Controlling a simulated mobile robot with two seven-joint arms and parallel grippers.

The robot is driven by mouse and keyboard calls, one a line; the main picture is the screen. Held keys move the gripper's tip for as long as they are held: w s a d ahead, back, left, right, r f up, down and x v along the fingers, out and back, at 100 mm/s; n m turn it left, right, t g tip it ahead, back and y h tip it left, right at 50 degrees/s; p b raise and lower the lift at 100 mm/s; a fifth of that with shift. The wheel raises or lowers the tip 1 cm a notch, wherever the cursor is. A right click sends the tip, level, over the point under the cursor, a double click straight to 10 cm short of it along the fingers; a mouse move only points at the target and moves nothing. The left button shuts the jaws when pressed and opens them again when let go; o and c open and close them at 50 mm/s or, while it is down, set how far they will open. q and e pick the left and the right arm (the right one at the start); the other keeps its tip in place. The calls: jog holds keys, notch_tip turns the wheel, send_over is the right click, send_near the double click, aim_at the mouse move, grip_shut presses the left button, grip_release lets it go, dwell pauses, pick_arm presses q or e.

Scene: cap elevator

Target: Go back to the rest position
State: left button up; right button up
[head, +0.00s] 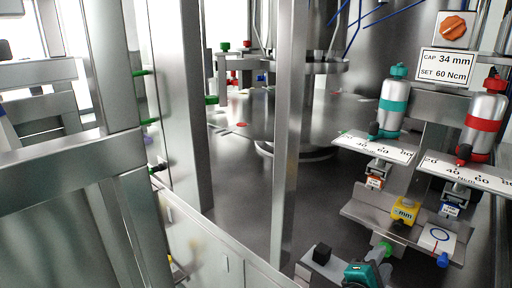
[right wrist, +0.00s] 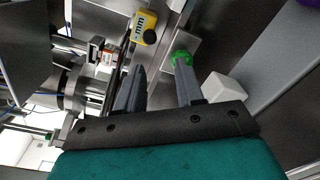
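My right gripper (head: 382,264) shows at the bottom right of the head view, with its teal body low in the picture. In the right wrist view its two grey fingers (right wrist: 160,70) stand apart with nothing held between them. A green knob (right wrist: 182,58) is close to the tip of the right-hand finger there; I cannot tell whether they touch. The green knob also shows in the head view (head: 384,247), just above the fingers. My left gripper is not in view.
A yellow gauge marked mm (head: 404,211) sits on a metal bracket above the gripper. Two scale plates (head: 375,147) and two bottles, one teal-banded (head: 393,104) and one red-banded (head: 484,123), stand above it. A steel post (head: 290,140) and a frame (head: 70,155) stand left.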

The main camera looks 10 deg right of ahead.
jog(key=s+f+m+g+y, duration=0.1)
jog(key=s+f, duration=0.1)
jog(key=s+f+m+g+y, duration=0.1)
jog(key=s+m, duration=0.1)
jog(key=s, duration=0.1)
jog(key=shift+f+m, duration=0.3)
jog(key=shift+f, duration=0.1)
jog(key=s+f+m+g+y, duration=0.1)
jog(key=s, duration=0.1)
jog(key=s+a+f+m+g+y, duration=0.1)
jog(key=s, duration=0.1)
jog(key=s+a+f+m+y, duration=0.1)
jog(key=s, duration=0.1)
jog(key=shift+a+f+m+g+y, duration=0.1)
jog(key=shift+f+m+g+y, duration=0.05)
jog(key=shift+m+g+y, duration=0.25)
jog(key=s+a+m+g+y, duration=0.3)
jog(key=s+a+m+y, duration=0.2)
jog(key=s+a+y, duration=0.45)
jog(key=w+a+f+t, duration=0.3)
jog(key=w+f+t, duration=0.2)
jog(key=f+t, duration=0.2)
jog(key=shift+f, duration=0.55)
